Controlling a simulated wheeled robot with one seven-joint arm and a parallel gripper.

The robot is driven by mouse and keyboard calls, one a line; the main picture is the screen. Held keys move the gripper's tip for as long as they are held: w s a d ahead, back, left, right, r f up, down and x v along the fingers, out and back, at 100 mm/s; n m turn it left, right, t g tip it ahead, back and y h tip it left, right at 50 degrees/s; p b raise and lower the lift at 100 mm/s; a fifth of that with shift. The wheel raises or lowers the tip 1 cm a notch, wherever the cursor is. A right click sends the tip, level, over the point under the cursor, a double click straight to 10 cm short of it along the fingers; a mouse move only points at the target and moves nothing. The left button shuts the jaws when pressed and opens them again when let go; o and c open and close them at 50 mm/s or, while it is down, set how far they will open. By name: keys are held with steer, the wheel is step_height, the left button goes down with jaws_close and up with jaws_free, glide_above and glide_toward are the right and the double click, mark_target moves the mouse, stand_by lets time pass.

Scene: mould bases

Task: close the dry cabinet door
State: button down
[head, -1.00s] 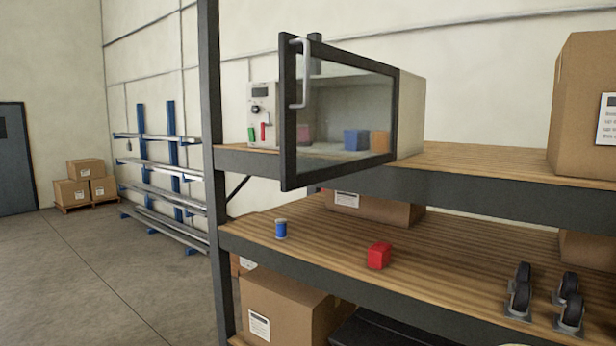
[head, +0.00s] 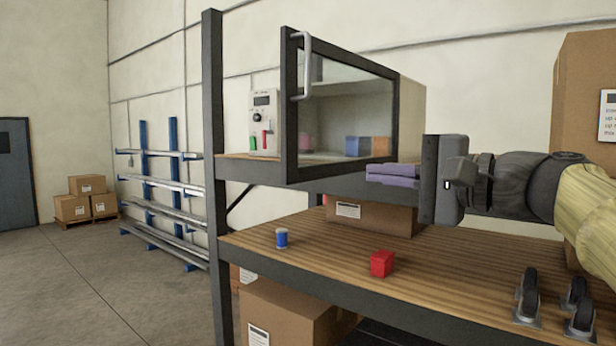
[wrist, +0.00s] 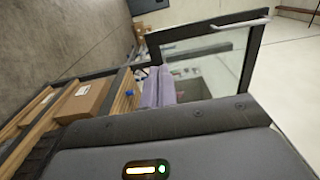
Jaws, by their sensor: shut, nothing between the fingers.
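The dry cabinet (head: 412,105) stands on the upper shelf. Its door (head: 288,110), a dark frame with a clear pane, stands open and sticks out towards me, with a pale handle (head: 305,68) near its free edge. The door also shows in the wrist view (wrist: 252,58), with the handle (wrist: 240,24) at its top. My gripper (head: 368,174) is shut and empty, its purple fingers pointing left. The fingers also show in the wrist view (wrist: 158,88).
Blue and orange blocks show through the pane. A blue can (head: 281,238) and a red block (head: 382,263) lie on the lower shelf, with casters (head: 528,297) at right. A dark post (head: 213,180) stands left of the door. A large carton (head: 585,90) is at right.

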mark_target(294, 167)
steer(key=shift+w+a, duration=0.1)
steer(key=p+x, duration=0.6)
steer(key=x, duration=0.7)
steer(key=shift+w+a, duration=0.1)
steer(key=shift+w, duration=0.05)
steer(key=shift+w+a+f, duration=0.1)
steer(key=shift+w+a, duration=0.1)
